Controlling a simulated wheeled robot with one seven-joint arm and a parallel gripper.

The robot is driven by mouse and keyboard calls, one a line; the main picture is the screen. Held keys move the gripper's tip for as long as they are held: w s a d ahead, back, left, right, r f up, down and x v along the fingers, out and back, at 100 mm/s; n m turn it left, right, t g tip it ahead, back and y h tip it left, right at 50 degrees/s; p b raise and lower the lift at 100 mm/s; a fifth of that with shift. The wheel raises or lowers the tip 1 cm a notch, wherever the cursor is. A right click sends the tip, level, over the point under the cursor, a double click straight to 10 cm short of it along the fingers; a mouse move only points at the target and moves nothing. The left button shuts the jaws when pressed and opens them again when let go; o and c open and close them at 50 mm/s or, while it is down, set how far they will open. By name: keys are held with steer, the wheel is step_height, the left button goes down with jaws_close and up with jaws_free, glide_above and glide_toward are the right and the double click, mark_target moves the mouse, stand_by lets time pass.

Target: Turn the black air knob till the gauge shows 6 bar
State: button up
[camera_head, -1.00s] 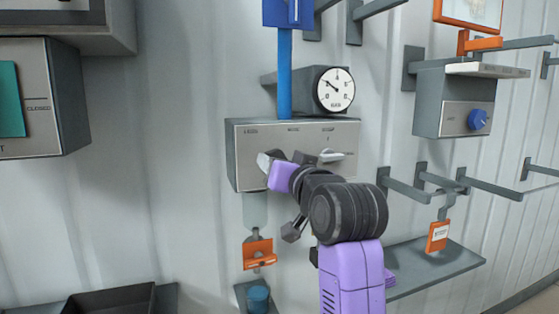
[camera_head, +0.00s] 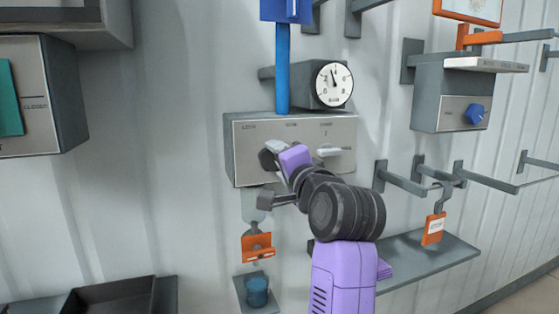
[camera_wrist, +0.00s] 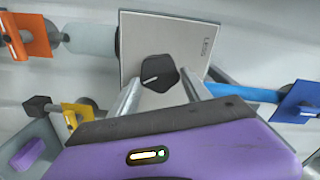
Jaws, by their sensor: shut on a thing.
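The black air knob (camera_wrist: 160,73) sits on the grey control panel (camera_wrist: 190,32) in the wrist view, with a pale line on its face. My gripper (camera_wrist: 161,78) is shut on it, one metal finger at each side. In the head view my gripper (camera_head: 268,157) is at the left part of the panel's front (camera_head: 245,135) and mostly hides the knob. The round white gauge (camera_head: 334,84) stands above the panel at the right. Its black needle points almost straight up, a little left, near the top of the scale; the small figures are hard to read.
A pale lever (camera_head: 329,152) sits on the panel right of my gripper. A blue post (camera_head: 283,80) rises behind the panel. An orange hook piece (camera_head: 257,247) and blue cup (camera_head: 257,291) are below. A blue-knobbed box (camera_head: 440,92) and rails are at the right.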

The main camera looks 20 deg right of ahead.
steer(key=m, duration=0.7)
steer(key=m+b, duration=0.1)
steer(key=m, duration=0.2)
steer(key=shift+f+m, duration=0.3)
steer(key=shift+f, duration=0.05)
steer(key=shift+m, duration=0.3)
steer(key=o, duration=1.4)
steer(key=s+b, duration=0.2)
steer(key=s, duration=0.5)
steer(key=shift+s, duration=0.4)
